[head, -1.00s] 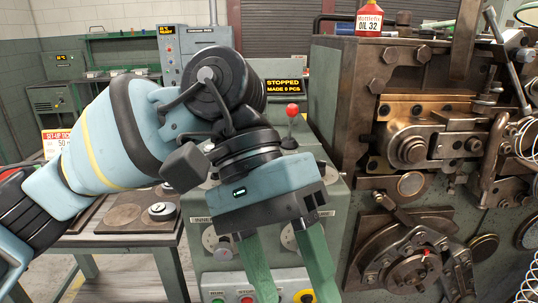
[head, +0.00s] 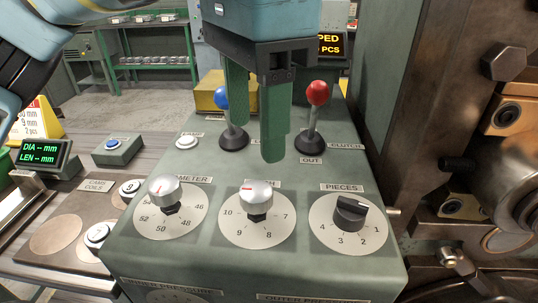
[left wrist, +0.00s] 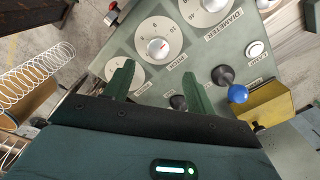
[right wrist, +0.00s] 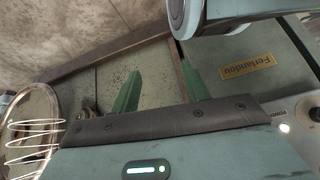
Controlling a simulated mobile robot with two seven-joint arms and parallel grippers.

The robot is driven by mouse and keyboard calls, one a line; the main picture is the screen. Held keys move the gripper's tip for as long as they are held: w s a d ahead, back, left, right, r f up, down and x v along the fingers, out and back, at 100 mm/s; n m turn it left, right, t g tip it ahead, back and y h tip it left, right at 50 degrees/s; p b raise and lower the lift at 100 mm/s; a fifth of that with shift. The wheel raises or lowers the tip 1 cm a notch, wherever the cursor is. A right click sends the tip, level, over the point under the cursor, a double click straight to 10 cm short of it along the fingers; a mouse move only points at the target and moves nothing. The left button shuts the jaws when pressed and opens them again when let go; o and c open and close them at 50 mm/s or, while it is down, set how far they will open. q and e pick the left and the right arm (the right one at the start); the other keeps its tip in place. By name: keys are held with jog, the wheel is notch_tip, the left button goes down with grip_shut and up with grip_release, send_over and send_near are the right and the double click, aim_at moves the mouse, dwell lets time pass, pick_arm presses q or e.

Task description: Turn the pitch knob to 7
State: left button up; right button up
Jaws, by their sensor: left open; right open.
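The pitch knob (head: 257,197) is a silver cap on a black base, in the middle dial (head: 232,229), which shows 10, 9, 8 and 7. A red mark lies on the left part of its cap; I cannot tell the exact number it marks. My left gripper (head: 255,140) is open and empty, pointing down just behind the knob, apart from it. One finger partly covers the pitch label. In the left wrist view the knob (left wrist: 157,47) lies beyond and between the open fingers (left wrist: 158,74). My right gripper (right wrist: 160,75) is open and empty, away from the dials.
The diameter knob (head: 164,191) stands left, the pieces knob (head: 350,212) right. A blue-knobbed lever (head: 230,125) and a red-knobbed lever (head: 316,110) rise beside my left fingers. The machine's dark side (head: 425,120) bounds the right. A Ferlandou plate (right wrist: 247,68) shows in the right wrist view.

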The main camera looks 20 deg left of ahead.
aim_at(255, 189)
pick_arm(q)
jog(key=shift+s+f, duration=0.1)
jog(key=shift+s, duration=0.25)
notch_tip(255, 189, down, 6)
jog(key=shift+w+f+b, duration=0.1)
jog(key=shift+f+b, duration=0.15)
jog(key=shift+b, duration=0.2)
jog(key=shift+f, duration=0.5)
pick_arm(e)
jog(key=shift+s+d+f, duration=0.1)
jog(key=shift+f, duration=0.25)
pick_arm(q)
jog(key=c, duration=1)
pick_arm(e)
jog(key=shift+s+f, duration=0.1)
jog(key=shift+s, duration=0.1)
